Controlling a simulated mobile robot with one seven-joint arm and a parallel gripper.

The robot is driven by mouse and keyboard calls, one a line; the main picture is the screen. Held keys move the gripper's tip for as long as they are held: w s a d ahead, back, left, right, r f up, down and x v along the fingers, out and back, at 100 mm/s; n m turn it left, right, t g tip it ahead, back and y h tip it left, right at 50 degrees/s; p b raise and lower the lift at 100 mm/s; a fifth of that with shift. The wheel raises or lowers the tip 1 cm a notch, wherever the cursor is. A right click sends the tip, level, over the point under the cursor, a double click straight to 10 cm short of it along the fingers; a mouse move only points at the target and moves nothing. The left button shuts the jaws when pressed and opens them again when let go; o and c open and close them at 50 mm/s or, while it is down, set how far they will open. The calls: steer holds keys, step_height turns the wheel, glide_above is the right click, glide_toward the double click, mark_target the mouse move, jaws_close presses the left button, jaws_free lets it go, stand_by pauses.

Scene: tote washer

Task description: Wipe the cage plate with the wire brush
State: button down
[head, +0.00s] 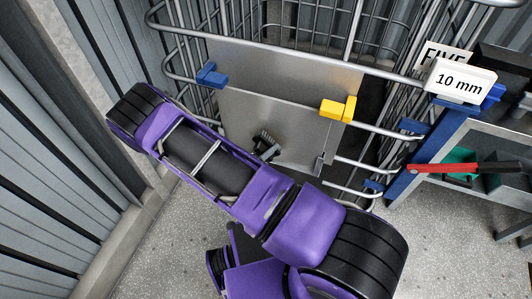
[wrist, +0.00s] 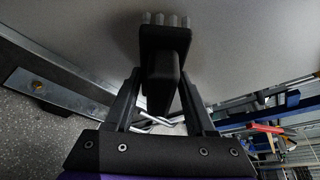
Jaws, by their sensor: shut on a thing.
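The cage plate (head: 285,95) is a smooth grey metal sheet on the tubular cage; its surface also fills much of the wrist view (wrist: 245,45). My gripper (wrist: 160,88) is shut on the black wire brush (wrist: 165,38), with a finger on either side of it. The brush's short grey bristles point toward the plate; I cannot tell whether they touch it. In the head view a dark part of the brush (head: 266,142) shows in front of the plate's lower part, and my purple arm hides the gripper.
A blue clip (head: 212,75) and a yellow clip (head: 338,109) sit at the plate's edges. On the right stands a cart (head: 455,130) with a white "10 mm" block (head: 461,84) and a red-handled tool (head: 458,168). Ribbed wall panels (head: 50,170) close the left side.

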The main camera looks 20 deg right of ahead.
mark_target(291, 148)
steer(key=shift+w+d, duration=0.3)
steer(key=shift+w, duration=0.1)
steer(key=shift+w+a+f+b, duration=0.55)
steer(key=shift+a+b, duration=0.1)
steer(key=shift+b, duration=0.15)
steer(key=shift+w+a+f, duration=0.35)
steer(key=shift+w+a, duration=0.05)
steer(key=shift+a, duration=0.2)
steer(key=shift+w+a+f, duration=0.4)
steer(key=shift+a, duration=0.2)
steer(key=shift+w+a+f, duration=0.35)
steer(key=shift+w+a, duration=0.05)
steer(key=shift+a, duration=0.2)
steer(key=shift+d, duration=0.15)
steer(key=shift+s+d+p, duration=0.65)
steer(key=shift+s+d, duration=0.5)
steer(key=shift+d, duration=0.45)
steer(key=shift+s+d+p, duration=0.6)
steer(key=shift+s+d, duration=0.6)
steer(key=shift+d, duration=0.4)
steer(key=shift+s+d+p, duration=0.65)
steer(key=shift+s+d, duration=0.5)
steer(key=shift+d, duration=0.45)
steer(key=shift+r, duration=0.1)
steer(key=shift+r+p, duration=1.35)
steer(key=shift+r, duration=0.3)
steer(key=shift+w+f, duration=0.1)
steer(key=shift+w, duration=0.1)
